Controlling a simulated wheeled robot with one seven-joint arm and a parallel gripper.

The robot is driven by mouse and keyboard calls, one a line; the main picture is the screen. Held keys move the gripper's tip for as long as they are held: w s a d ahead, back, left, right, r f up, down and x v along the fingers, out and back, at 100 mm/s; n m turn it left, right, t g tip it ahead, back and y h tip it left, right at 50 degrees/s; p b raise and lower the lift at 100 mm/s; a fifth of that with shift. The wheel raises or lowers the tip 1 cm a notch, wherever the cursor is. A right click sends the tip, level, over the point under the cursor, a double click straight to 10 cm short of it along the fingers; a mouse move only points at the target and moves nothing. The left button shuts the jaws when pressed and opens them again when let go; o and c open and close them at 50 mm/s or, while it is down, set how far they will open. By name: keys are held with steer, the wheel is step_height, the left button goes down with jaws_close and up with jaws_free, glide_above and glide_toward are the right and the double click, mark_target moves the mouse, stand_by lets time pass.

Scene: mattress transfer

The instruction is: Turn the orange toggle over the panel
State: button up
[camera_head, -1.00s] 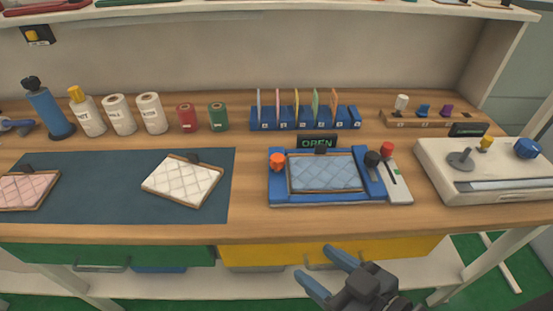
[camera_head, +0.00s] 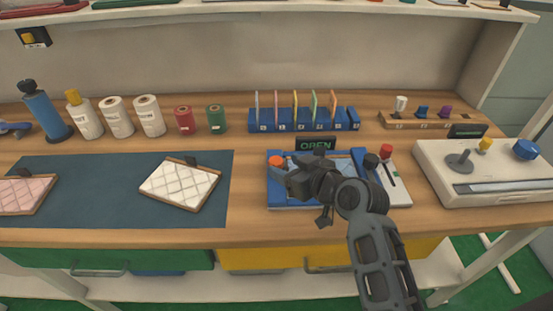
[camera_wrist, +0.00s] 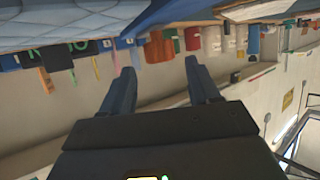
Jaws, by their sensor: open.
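The orange toggle (camera_head: 276,161) stands at the left end of the blue fixture (camera_head: 285,206), beside the blue quilted panel (camera_head: 343,162). My gripper (camera_head: 284,176) is over the fixture's left part, just in front of and right of the toggle, and hides much of the panel. In the wrist view, which is upside down, my gripper (camera_wrist: 160,65) has its two fingers apart with nothing held. An orange-brown shape shows between and beyond the fingertips; it looks like the toggle, but I cannot tell whether they touch it.
The sign (camera_head: 316,145) behind the fixture reads OPEN. A black knob and a red knob (camera_head: 386,151) are at the fixture's right. A rack of coloured cards (camera_head: 304,127) stands behind. A white quilted panel (camera_head: 181,185) lies on the dark mat (camera_head: 120,212) at left.

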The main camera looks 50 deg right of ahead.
mark_target(278, 162)
steer(key=shift+p+x, duration=0.5)
steer(key=shift+x, duration=2.2)
steer(key=shift+c, duration=0.3)
steer(key=c, duration=0.9)
